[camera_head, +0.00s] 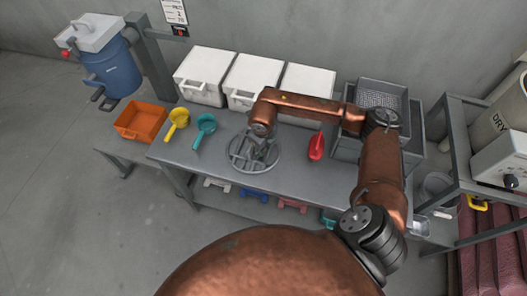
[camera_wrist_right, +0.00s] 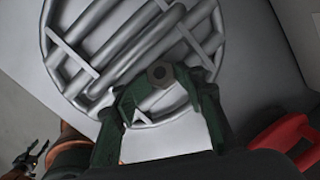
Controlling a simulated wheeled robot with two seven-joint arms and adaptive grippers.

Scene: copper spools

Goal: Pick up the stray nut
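The stray nut (camera_wrist_right: 160,73) is a small dark hexagonal ring with a hole. In the right wrist view it sits between the dark green fingertips of my right gripper (camera_wrist_right: 161,80), which look closed in on it from both sides. Behind it is a round grey metal grate (camera_wrist_right: 62,76) on the table; I cannot tell whether the nut touches it. In the head view my right gripper (camera_head: 262,150) points down over the grate (camera_head: 235,160), and the nut is too small to make out. A dark claw-like part, possibly my left gripper (camera_wrist_right: 30,157), shows at the wrist view's lower left.
White bins (camera_head: 206,77) line the back. Grey crates (camera_head: 382,92) stand at the right.

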